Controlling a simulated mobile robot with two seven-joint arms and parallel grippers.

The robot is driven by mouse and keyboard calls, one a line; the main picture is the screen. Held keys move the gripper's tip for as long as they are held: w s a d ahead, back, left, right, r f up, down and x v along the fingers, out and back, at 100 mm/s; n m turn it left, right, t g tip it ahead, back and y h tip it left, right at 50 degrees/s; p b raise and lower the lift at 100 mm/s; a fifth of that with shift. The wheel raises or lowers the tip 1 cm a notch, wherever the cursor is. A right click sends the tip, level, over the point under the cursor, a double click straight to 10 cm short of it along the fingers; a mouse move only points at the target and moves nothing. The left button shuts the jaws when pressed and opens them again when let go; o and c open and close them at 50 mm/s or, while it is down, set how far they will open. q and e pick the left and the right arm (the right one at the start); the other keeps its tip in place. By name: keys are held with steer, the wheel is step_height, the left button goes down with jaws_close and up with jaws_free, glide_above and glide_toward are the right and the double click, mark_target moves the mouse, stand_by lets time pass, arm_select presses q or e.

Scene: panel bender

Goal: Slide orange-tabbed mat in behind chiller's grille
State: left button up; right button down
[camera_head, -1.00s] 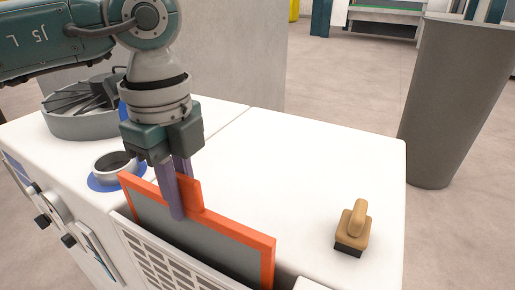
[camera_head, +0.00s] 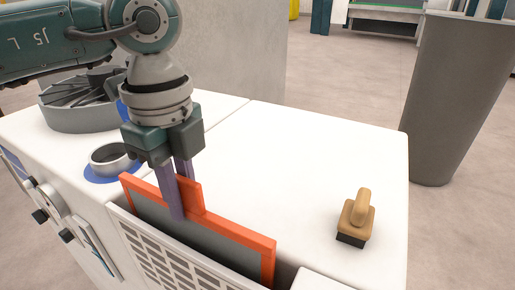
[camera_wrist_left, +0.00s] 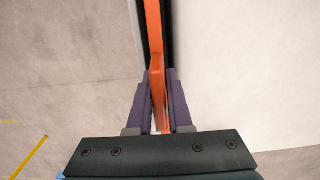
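The orange-framed grey mat (camera_head: 213,245) stands upright at the front edge of the white cabinet, just behind the chiller's grille (camera_head: 165,258). Its lower part is hidden by the grille. Its orange tab (camera_head: 190,194) rises from the top edge. My left gripper (camera_head: 178,192) points down with its purple fingers on either side of the tab, shut on it. In the left wrist view the orange edge (camera_wrist_left: 155,50) runs between the two fingers (camera_wrist_left: 159,105), along a dark slot. My right gripper is in neither view.
A wooden-handled stamp or brush (camera_head: 356,218) sits on the white top (camera_head: 290,170) at the right. A grey ring on a blue disc (camera_head: 112,160) and a round finned part (camera_head: 77,105) are at the left. A tall grey bin (camera_head: 452,95) stands beyond.

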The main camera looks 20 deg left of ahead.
arm_select(q)
steer(key=o, duration=0.4)
steer(key=shift+o, duration=0.2)
step_height(320, 180, up, 10)
steer(key=shift+b, duration=0.75)
